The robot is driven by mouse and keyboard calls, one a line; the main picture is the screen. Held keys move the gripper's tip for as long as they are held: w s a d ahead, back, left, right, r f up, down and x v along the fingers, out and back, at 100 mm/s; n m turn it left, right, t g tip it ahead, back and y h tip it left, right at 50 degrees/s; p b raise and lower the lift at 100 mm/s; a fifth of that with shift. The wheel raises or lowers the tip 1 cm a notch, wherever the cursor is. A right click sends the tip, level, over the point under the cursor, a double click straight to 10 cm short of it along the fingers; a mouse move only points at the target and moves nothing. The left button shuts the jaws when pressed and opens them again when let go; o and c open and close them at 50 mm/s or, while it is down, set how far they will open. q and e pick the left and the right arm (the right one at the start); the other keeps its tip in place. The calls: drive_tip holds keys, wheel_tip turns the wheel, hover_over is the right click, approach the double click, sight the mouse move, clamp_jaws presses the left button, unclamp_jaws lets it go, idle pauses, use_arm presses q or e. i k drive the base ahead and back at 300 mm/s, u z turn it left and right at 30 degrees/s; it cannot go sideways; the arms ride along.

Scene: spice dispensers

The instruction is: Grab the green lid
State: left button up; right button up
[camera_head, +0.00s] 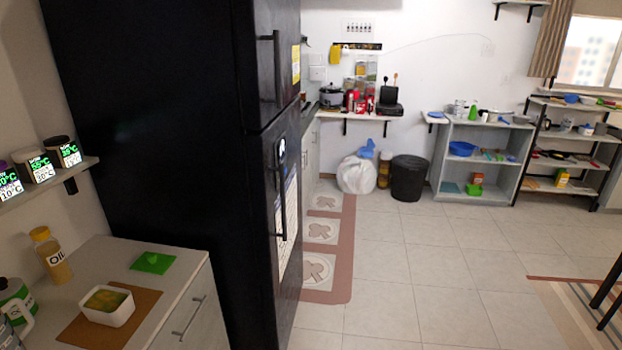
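A flat, bright green square piece (152,262), which looks like the green lid, lies on the light counter (185,268) at the lower left. It is near the counter's back edge, beside the black fridge. A white open container (107,306) with yellowish contents stands in front of it on a brown mat (140,325). The lid and the container are apart. Neither of my grippers shows in the head view.
An oil bottle (50,255) and a green-and-white container (14,300) stand left on the counter. A tall black fridge (180,120) stands right behind it. The tiled floor (420,275) to the right is open. Shelves (482,168) and a black bin (407,178) line the far wall.

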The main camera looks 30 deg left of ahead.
sight(149, 262)
drive_tip(key=u, duration=0.05)
drive_tip(key=i, duration=1.65)
drive_tip(key=u, duration=0.55)
drive_tip(key=i, duration=1)
drive_tip(key=u, duration=1.8)
drive_tip(key=i, duration=0.95)
drive_tip(key=u, duration=0.8)
